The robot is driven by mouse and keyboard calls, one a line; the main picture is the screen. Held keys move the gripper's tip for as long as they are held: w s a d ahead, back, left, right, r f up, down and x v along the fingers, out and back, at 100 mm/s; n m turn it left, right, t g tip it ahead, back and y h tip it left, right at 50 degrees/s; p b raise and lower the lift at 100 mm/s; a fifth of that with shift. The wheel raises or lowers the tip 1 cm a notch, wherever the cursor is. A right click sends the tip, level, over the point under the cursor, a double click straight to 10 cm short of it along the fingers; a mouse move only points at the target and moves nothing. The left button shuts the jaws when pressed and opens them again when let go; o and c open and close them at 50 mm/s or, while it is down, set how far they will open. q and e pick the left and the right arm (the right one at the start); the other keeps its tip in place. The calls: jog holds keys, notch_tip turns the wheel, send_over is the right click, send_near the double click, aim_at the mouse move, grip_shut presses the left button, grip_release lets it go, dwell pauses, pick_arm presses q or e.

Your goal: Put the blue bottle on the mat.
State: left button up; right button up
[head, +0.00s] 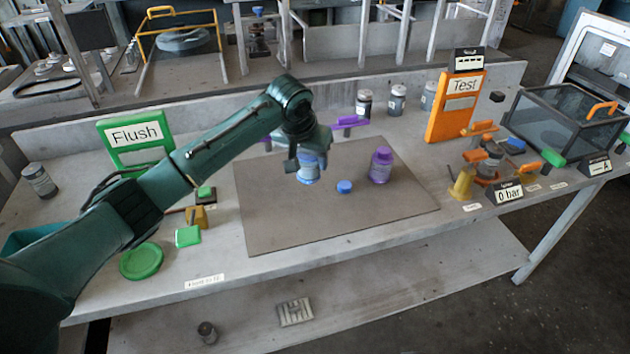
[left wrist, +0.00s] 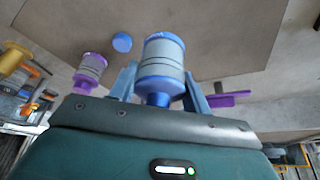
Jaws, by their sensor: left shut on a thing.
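The blue bottle (head: 309,169), with a grey band, stands roughly upright over the brown mat (head: 290,228); I cannot tell whether its base touches. My left gripper (head: 309,152) is above it, shut on its narrow upper end. In the left wrist view the bottle (left wrist: 162,63) sits between the two blue fingers of my left gripper (left wrist: 160,97). The gripper hides the bottle's top in the head view. My right gripper is not in view.
A blue cap (head: 344,187) and a purple bottle (head: 381,164) are on the mat, right of the blue bottle. A purple-handled item (head: 349,122) is at the mat's back edge. The mat's front is clear. A green lid (head: 142,261) lies at the left.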

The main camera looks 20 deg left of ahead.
aim_at(304, 163)
pick_arm(q)
notch_tip(304, 163, down, 6)
jog(key=shift+r, duration=0.2)
jog(key=shift+f, duration=0.25)
jog(key=shift+f, duration=0.1)
jog(key=o, duration=1.1)
jog(key=shift+o, duration=0.2)
jog(key=v, duration=1.2)
jog(key=shift+p, duration=0.35)
